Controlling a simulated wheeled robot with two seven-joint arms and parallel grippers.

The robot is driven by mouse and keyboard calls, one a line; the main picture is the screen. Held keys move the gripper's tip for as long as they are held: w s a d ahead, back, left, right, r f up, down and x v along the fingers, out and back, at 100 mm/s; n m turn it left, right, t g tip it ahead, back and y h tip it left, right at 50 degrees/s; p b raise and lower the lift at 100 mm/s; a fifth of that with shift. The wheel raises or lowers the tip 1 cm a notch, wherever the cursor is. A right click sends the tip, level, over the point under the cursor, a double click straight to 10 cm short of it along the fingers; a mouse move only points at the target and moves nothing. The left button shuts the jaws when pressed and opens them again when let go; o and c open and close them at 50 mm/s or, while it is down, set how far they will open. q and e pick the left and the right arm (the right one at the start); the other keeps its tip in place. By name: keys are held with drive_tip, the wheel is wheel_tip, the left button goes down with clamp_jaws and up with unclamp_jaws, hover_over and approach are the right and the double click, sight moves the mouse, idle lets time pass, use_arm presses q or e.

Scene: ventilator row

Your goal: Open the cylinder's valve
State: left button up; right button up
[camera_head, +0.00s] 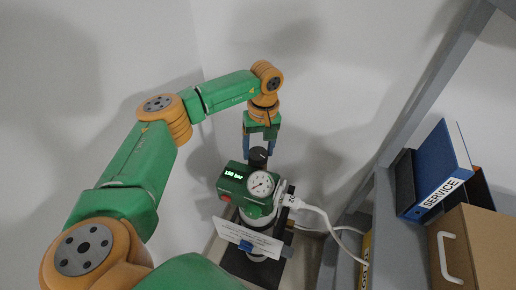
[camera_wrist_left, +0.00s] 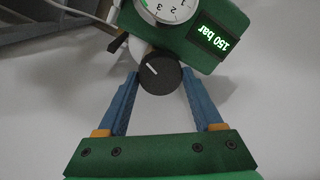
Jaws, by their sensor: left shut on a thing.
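The cylinder's green valve head (camera_head: 232,186) stands in the corner, with a lit display (camera_head: 233,173) reading 150 bar and a round white dial gauge (camera_head: 259,185). On its top is a black round valve knob (camera_head: 258,160), which also shows in the left wrist view (camera_wrist_left: 165,80) with a white pointer line slanting to the upper left. My left gripper (camera_head: 259,150) reaches down from above, its blue fingers on either side of the knob, shut on it. Most of the cylinder's body is hidden below the head and a white card (camera_head: 247,238). My right gripper is out of view.
A white plug and cable (camera_head: 322,212) run from the valve head to the right. A grey shelf (camera_head: 388,240) at the right holds a blue SERVICE binder (camera_head: 442,170) and a brown box (camera_head: 482,245). White walls stand close behind and to the left.

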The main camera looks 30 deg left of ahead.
sight(260, 154)
use_arm(q)
drive_tip(key=m, duration=0.4)
drive_tip(key=shift+s+f, duration=0.1)
drive_tip(key=shift+m, duration=2.1)
drive_tip(key=o, duration=1.4)
drive_tip(key=shift+c, duration=0.2)
drive_tip(key=r, duration=0.2)
drive_tip(key=r+b, duration=0.1)
drive_tip(key=r, duration=0.4)
drive_tip(key=shift+d+r, duration=0.1)
drive_tip(key=shift+d, duration=0.25)
